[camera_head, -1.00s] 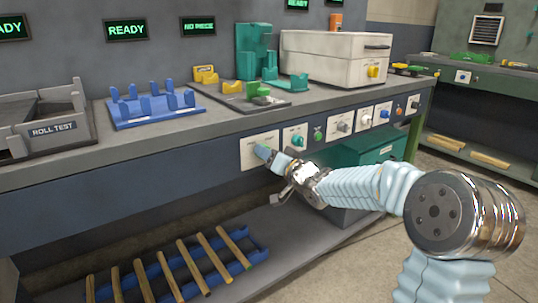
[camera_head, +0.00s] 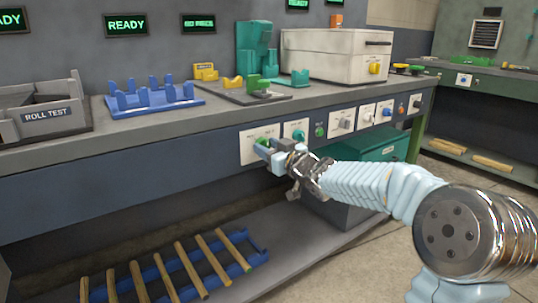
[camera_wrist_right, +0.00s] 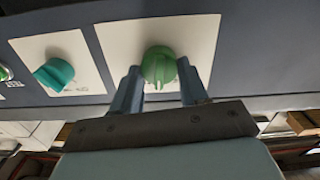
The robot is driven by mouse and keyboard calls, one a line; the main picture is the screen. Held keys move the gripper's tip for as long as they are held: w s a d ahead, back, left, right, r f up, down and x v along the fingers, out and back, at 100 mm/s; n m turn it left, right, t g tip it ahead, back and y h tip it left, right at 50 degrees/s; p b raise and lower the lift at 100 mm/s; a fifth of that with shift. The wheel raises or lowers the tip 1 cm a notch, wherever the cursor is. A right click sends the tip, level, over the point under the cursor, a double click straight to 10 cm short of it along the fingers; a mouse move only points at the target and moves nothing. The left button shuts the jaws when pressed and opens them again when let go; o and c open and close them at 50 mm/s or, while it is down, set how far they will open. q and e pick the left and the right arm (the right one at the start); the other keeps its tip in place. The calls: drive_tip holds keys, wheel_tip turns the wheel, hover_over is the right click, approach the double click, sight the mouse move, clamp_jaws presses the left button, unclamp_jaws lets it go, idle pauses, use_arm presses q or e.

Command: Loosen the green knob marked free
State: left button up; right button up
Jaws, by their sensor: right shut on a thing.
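The green knob (camera_head: 263,142) sits on a white plate (camera_head: 249,156) on the front panel below the bench top. In the right wrist view the same green knob (camera_wrist_right: 158,64) is close, with its raised grip bar upright in the picture. My right gripper (camera_wrist_right: 158,72) has one blue finger on each side of it and is shut on it. In the head view my right gripper (camera_head: 265,148) partly covers the knob and plate. The lettering on the plate is too small to read. My left gripper is not in view.
A teal knob (camera_wrist_right: 54,74) on its own plate is beside the green one. A small green button (camera_head: 319,131) and more knobs run further right along the panel. A teal box (camera_head: 376,155) stands under the bench, and a blue rack (camera_head: 153,100) is on top.

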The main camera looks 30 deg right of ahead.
drive_tip(key=shift+a+f+n+b, duration=0.1)
drive_tip(key=shift+n+b, duration=1.1)
drive_tip(key=shift+n, duration=1.35)
drive_tip(key=shift+a+f+n+b, duration=0.1)
drive_tip(key=shift+n+b, duration=1.1)
drive_tip(key=shift+n, duration=1.35)
drive_tip(key=o, duration=1.1)
drive_tip(key=shift+r, duration=0.1)
drive_tip(key=shift+c, duration=0.2)
drive_tip(key=s+d+p, duration=0.1)
drive_tip(key=s+p, duration=0.1)
drive_tip(key=s, duration=1.1)
drive_tip(key=shift+s, duration=0.4)
drive_tip(key=shift+w, duration=0.1)
